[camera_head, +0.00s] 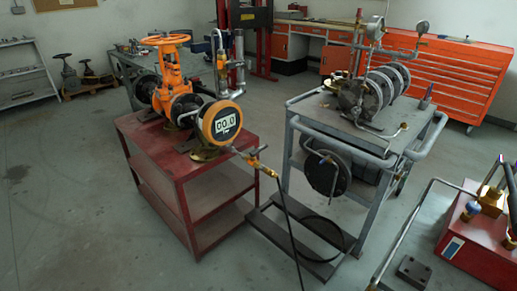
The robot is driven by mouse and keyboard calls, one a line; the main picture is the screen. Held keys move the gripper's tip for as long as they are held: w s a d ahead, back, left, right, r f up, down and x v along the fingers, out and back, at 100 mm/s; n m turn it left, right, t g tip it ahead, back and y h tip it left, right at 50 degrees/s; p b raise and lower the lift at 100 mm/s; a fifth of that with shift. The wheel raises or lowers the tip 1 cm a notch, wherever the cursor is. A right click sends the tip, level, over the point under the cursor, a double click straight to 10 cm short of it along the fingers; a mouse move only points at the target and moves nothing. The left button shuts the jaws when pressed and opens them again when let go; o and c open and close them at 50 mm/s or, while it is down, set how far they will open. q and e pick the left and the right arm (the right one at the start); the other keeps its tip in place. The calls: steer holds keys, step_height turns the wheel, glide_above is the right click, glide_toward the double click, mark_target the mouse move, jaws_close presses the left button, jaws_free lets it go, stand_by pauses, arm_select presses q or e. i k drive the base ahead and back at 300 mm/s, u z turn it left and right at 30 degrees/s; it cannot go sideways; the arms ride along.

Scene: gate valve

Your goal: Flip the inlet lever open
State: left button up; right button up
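An orange gate valve (170,85) with an orange handwheel (166,39) stands on a red shelf cart (178,181) left of centre. A round yellow gauge (222,122) reading 00.0 faces me at its front end. Beyond the gauge, a small brass fitting (255,164) with a thin grey lever (260,151) sticks out past the cart's right edge. This looks like the inlet lever; its exact angle is too small to tell. A black hose (287,210) hangs from this fitting to the floor. Neither of my grippers is in view.
A grey cart (326,108) with a flanged pump assembly (370,93) stands to the right. A low grey frame (290,248) lies between the carts. A red box (483,247) with bent grey bars fills the lower right. The floor at front left is clear.

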mark_target(253, 153)
steer(key=u, duration=0.5)
steer(key=i, duration=1.35)
steer(key=u, duration=0.2)
